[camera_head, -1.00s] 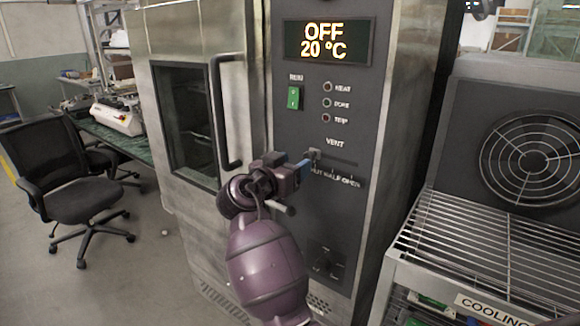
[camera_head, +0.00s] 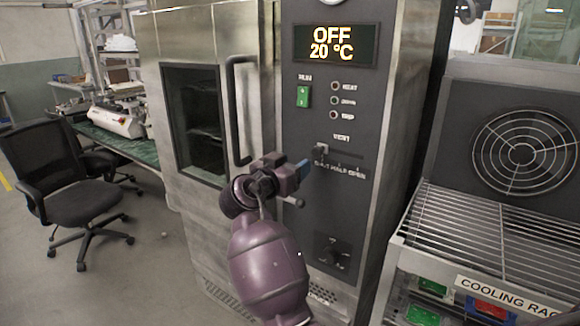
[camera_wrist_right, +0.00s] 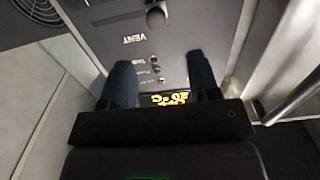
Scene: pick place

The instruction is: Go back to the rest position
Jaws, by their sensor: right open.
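My right gripper (camera_head: 303,168) is in front of the oven's control panel (camera_head: 325,203), near the vent slider (camera_head: 321,151). In the head view its fingertips are a little below and left of the slider knob, apart from it as far as I can tell. In the right wrist view the two dark fingers (camera_wrist_right: 160,84) stand apart with nothing between them. The vent knob (camera_wrist_right: 156,18) shows beyond them at the top. The slider sits at the left end of its slot. My left gripper is not in view.
The oven (camera_head: 208,45) has a closed door with a vertical handle (camera_head: 236,110). Its display (camera_head: 335,43) reads OFF, 20 °C. A cooling rack (camera_head: 480,235) with a fan stands at the right. An office chair (camera_head: 75,195) stands at the left, with open floor before the oven.

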